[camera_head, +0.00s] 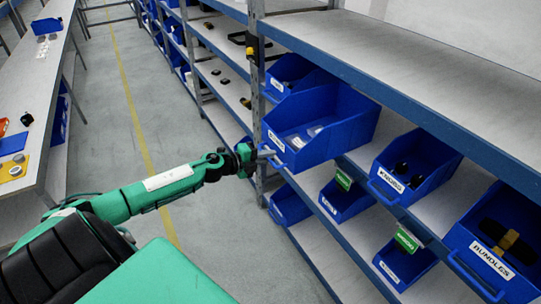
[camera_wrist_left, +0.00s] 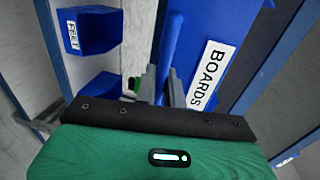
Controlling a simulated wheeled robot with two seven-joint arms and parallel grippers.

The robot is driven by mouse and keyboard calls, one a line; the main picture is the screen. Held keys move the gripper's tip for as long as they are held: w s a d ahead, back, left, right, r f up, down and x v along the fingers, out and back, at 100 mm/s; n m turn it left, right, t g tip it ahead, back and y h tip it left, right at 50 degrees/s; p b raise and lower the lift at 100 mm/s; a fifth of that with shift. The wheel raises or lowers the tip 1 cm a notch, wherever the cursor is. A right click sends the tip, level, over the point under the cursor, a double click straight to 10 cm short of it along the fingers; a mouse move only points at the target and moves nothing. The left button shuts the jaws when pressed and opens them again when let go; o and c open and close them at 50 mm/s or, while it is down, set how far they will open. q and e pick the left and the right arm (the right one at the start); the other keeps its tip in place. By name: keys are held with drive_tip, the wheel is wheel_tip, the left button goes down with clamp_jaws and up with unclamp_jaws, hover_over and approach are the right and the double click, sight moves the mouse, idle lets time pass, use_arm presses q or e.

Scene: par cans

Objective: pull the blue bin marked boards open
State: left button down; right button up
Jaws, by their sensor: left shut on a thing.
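The blue bin marked BOARDS (camera_head: 345,118) is on the middle shelf level of the rack, sticking out past the shelf's front edge into the aisle. Pale flat pieces lie inside it. Its white BOARDS label (camera_wrist_left: 207,72) reads clearly in the left wrist view. My left gripper (camera_head: 265,154) is at the bin's front, shut on its blue handle; in the left wrist view the fingers (camera_wrist_left: 162,86) stand on either side of the handle. The gripper hides part of the handle. My right gripper is in neither view.
Other blue bins sit nearby: one with dark items (camera_head: 418,165), one marked BUNDLES (camera_head: 500,240), and smaller ones below (camera_head: 345,200). A rack post (camera_head: 257,80) stands just left of the BOARDS bin. A workbench (camera_head: 38,90) runs along the left; the aisle floor (camera_head: 120,110) between is clear.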

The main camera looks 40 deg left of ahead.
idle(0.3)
use_arm(q)
drive_tip(key=c, duration=1.8)
unclamp_jaws()
drive_tip(key=shift+c, duration=0.2)
drive_tip(key=shift+s, duration=0.1)
drive_tip(key=b+v, duration=0.2)
drive_tip(key=v, duration=1.1)
drive_tip(key=shift+s+a+b, duration=0.25)
drive_tip(key=shift+s+b, duration=0.05)
drive_tip(key=shift+b, duration=0.1)
